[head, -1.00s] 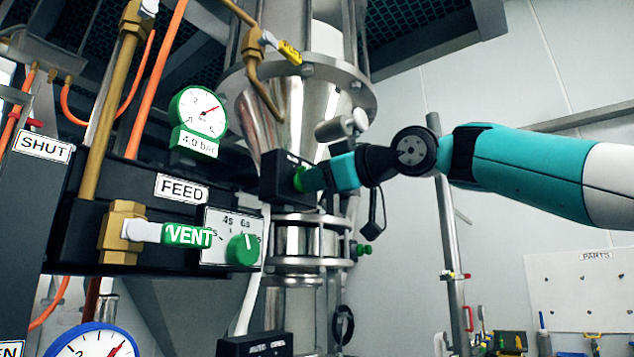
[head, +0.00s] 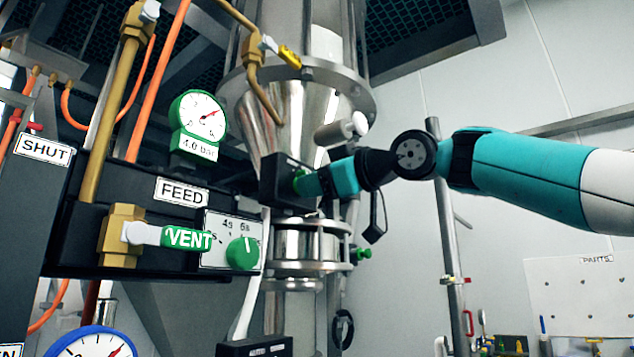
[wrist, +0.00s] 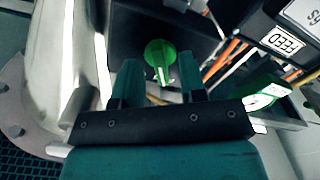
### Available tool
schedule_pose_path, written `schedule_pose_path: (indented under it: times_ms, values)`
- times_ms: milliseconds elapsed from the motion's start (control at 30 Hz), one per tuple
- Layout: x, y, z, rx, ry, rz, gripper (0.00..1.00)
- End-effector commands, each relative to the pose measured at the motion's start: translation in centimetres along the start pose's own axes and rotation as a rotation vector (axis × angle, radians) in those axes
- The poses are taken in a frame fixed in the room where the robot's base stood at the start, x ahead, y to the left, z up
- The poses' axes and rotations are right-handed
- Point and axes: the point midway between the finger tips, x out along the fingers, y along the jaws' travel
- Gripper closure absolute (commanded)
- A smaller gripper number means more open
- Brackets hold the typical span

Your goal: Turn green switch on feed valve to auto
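The green switch (wrist: 160,54) sits on a dark box, which shows in the head view as a black box (head: 275,178) at the front of the steel cone. In the wrist view the switch has a round head and a narrow handle with a white mark pointing down. My gripper (wrist: 160,70) is open, with one green finger on each side of the switch and a visible gap to both. In the head view my gripper (head: 306,184) is close against the box front and hides most of the switch. Any position lettering beside it is not readable.
Left of the box are a FEED label (head: 181,191), a green VENT handle (head: 187,238), a green timer dial (head: 242,253) and a pressure gauge (head: 198,116). A panel lettered AUTO (head: 254,348) is below.

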Motion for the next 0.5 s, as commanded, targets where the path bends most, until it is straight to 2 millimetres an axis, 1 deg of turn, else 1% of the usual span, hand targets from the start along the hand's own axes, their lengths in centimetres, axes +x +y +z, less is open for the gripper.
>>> schedule_pose_path:
  times_ms: [167,267,367,467,500]
  values:
    - [0.0,0.0,0.0,0.0,0.0,0.0,0.62]
    - [-0.4,0.0,0.0,0.0,0.001,0.001,0.62]
    - [-1.4,0.0,0.2,-0.001,0.0,0.004,0.62]
    - [-3.4,-0.1,0.3,-0.002,0.0,0.006,0.62]
    - [-4.4,0.0,0.3,-0.004,0.0,0.007,0.62]
